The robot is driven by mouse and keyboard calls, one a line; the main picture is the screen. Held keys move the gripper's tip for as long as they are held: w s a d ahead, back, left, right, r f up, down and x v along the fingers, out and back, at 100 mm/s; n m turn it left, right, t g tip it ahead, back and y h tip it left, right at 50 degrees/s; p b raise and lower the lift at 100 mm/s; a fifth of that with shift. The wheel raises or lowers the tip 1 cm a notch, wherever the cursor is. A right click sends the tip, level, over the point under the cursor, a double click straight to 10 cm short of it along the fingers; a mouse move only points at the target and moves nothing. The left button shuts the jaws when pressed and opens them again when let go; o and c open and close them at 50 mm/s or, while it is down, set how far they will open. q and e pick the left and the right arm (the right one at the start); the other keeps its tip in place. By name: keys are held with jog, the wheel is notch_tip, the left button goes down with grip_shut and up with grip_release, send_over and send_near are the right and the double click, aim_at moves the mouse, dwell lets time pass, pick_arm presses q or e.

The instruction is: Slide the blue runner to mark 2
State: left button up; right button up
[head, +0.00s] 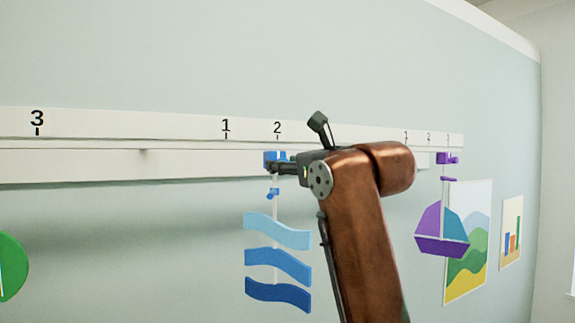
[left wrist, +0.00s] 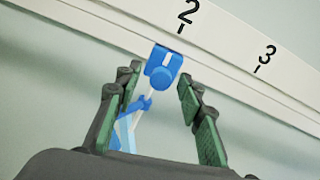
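The blue runner (head: 270,157) sits on the white rail, directly under the tick of mark 2 (head: 277,128). A wavy blue hanging of several strips (head: 277,262) hangs from it on a thin rod. In the left wrist view the runner (left wrist: 164,66) also lines up below mark 2 (left wrist: 188,11). My left gripper (head: 281,167) is at the runner, with its arm rising from below. In the left wrist view its green-padded fingers (left wrist: 157,108) stand wide apart, open, with the runner beyond and between their tips. No contact is visible. My right gripper is not in view.
Mark 1 (head: 226,128) is left of mark 2; mark 3 (left wrist: 265,57) shows right of it in the left wrist view. A purple runner (head: 444,158) with a boat hanging (head: 442,232) is farther right. A green hanging (head: 12,267) is far left. Pictures hang on the wall.

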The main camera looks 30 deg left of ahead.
pick_arm(q)
jog(key=v, duration=1.2)
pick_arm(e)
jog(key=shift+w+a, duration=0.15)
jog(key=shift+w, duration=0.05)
